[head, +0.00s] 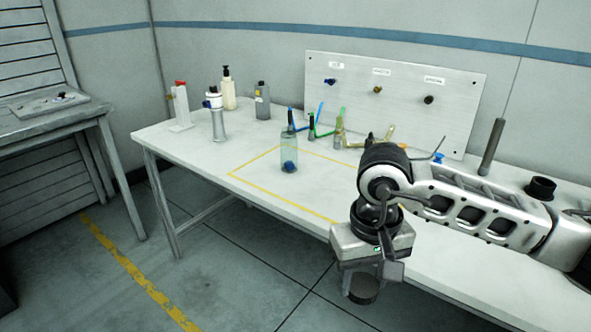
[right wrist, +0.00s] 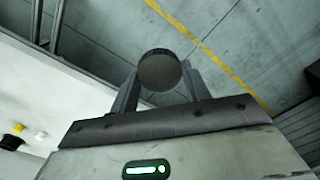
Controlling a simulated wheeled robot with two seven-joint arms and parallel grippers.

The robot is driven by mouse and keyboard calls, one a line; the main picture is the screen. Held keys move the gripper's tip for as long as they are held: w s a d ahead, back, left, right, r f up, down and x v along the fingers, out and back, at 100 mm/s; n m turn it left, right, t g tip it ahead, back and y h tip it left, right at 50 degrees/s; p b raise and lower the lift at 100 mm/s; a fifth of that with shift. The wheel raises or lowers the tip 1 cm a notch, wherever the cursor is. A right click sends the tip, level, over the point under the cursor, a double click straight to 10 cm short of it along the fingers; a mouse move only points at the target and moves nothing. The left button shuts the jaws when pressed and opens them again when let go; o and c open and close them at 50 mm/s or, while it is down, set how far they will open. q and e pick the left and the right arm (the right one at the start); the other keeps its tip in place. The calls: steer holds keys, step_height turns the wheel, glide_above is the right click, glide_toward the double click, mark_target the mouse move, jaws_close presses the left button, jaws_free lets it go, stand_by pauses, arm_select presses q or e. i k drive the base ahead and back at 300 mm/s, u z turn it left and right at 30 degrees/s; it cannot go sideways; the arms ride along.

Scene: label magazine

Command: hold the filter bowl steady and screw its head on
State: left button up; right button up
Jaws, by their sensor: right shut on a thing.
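My right gripper (head: 372,272) hangs in front of the table's front edge, over the floor. It is shut on a dark round piece (head: 362,289), which may be the filter head. In the right wrist view this dark piece (right wrist: 159,70) sits between the two fingers, its round face showing. A clear, pale green upright vessel (head: 289,153), which looks like the filter bowl, stands inside the yellow outline on the table. A dark blue thing shows low inside it. The right gripper is to its right and nearer, well apart from it. My left gripper is not in view.
Bottles and a silver cylinder (head: 218,124) stand at the table's back left. Several coloured tools (head: 340,135) are behind the bowl, before a labelled panel (head: 390,100). A dark upright rod (head: 491,147) stands at right. The table's left front (head: 200,160) is clear.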

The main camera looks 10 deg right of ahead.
mark_target(288, 140)
steer(key=z, duration=0.15)
steer(key=i, duration=0.9)
steer(key=z, duration=0.3)
